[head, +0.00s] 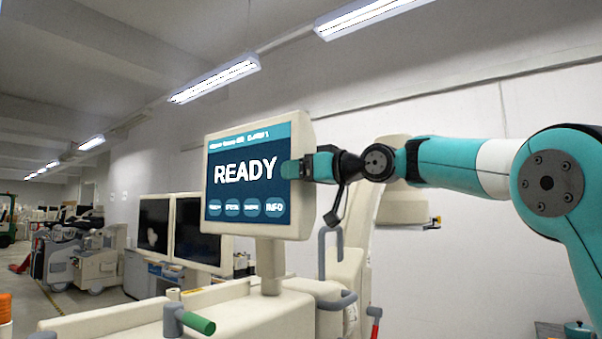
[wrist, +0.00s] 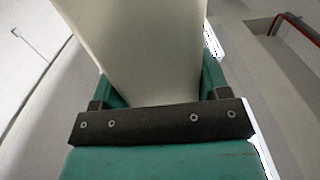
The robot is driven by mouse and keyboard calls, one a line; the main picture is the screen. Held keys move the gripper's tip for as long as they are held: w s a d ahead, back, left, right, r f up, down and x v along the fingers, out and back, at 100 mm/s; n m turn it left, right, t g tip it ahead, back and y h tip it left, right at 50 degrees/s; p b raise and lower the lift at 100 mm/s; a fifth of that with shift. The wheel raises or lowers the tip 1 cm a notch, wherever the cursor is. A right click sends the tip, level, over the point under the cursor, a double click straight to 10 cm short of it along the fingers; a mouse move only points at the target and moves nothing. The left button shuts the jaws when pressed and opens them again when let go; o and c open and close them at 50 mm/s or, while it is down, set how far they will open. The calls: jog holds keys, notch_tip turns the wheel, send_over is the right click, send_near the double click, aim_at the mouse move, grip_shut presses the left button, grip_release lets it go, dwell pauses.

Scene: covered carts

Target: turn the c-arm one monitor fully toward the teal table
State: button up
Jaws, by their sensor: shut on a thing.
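The c-arm monitor (head: 240,222) is a cream-framed screen reading READY, on a short post above a cream cart (head: 250,312). Its screen faces me and slightly left. My gripper (head: 292,169) is shut on the monitor's right edge, with one teal finger showing over the front of the screen. In the wrist view the cream monitor housing (wrist: 140,45) sits between the two teal fingers of my gripper (wrist: 160,88). I cannot make out a teal table in either view.
Two dark screens (head: 200,232) stand behind the monitor at left. A green-tipped handle (head: 198,323) and a grey loop handle (head: 330,240) stick out near the cart. The cream c-arm body (head: 350,255) is behind at right. More equipment (head: 95,262) lines the far left aisle.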

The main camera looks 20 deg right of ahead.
jog(key=shift+w+d, duration=0.15)
jog(key=shift+d, duration=0.3)
